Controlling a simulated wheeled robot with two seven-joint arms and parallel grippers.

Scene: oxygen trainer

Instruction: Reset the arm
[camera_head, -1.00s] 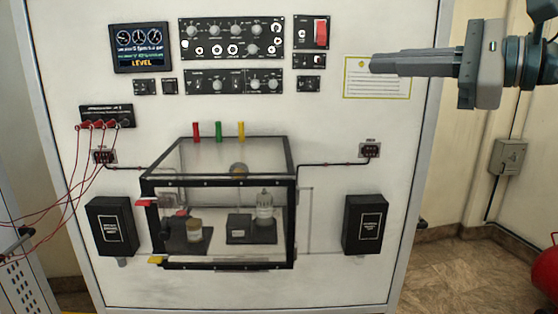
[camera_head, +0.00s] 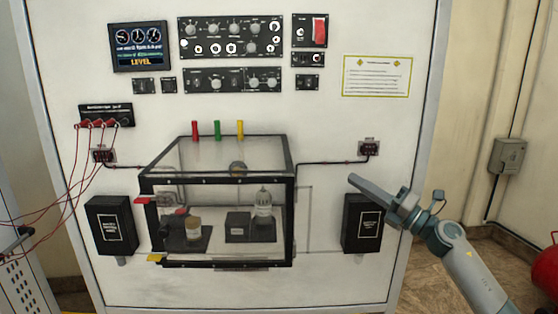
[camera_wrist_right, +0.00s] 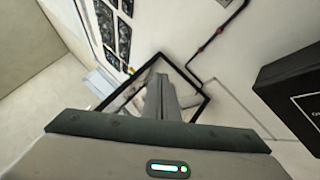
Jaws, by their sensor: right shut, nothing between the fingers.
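My right gripper (camera_head: 353,180) is at the right of the head view, in front of the white panel (camera_head: 330,120) and partly over the right black box (camera_head: 362,226). Its fingers are together, empty, and point left and slightly up. In the right wrist view the closed fingers (camera_wrist_right: 160,88) extend toward the glass case, with nothing held. My right arm (camera_head: 462,262) comes up from the bottom right. The clear black-framed case (camera_head: 217,222) stands to the left of the fingertips, and I see no contact.
The panel carries a gauge screen (camera_head: 140,47), knob modules (camera_head: 230,38), a red switch (camera_head: 319,33) and a notice (camera_head: 376,76). Red cables (camera_head: 77,160) hang at the left. A grey wall box (camera_head: 508,155) and a red object (camera_head: 547,270) are at the right.

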